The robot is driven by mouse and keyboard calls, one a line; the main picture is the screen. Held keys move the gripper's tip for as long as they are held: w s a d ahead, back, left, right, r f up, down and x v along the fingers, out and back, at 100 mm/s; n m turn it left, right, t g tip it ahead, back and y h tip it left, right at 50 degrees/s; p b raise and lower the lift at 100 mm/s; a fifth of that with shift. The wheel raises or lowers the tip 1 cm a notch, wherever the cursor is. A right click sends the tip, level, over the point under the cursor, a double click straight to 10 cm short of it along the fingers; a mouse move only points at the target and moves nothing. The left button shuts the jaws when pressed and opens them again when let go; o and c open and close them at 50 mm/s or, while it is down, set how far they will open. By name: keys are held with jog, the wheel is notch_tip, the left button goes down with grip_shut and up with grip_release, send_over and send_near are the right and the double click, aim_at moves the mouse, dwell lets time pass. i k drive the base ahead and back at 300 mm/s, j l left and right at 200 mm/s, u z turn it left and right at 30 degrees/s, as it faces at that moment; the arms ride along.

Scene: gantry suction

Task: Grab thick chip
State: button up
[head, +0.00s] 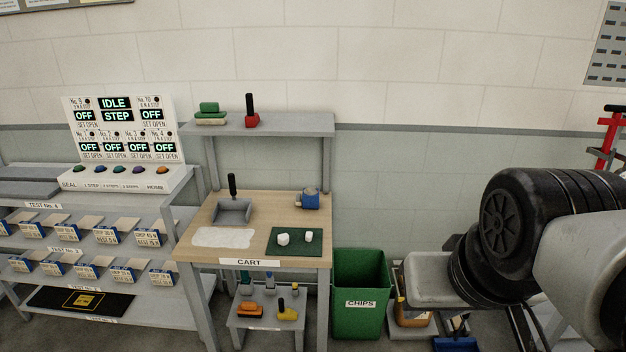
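Two small white pieces lie on a dark green mat (273,249) on the wooden top of the cart (212,253). The left white piece (283,239) looks wider and bulkier; the right white piece (309,237) looks narrower. They stand apart from each other. I cannot tell for certain which is the thick chip. A green bin (360,325) labelled CHIPS stands on the floor just right of the cart. My gripper is not visible, so its state does not show.
On the cart top are a grey dustpan-like scoop (233,213), a white cloth (223,238) and a blue cup-like item (311,201). A raised shelf (290,125) stands at its back. A control panel (117,150) is at left. Large black-and-grey machinery-like shapes fill the right.

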aim_at(283, 240)
jog(key=i+j+u, duration=0.3)
jog(key=i, duration=0.65)
jog(key=i+u, duration=0.3)
jog(key=i, duration=0.6)
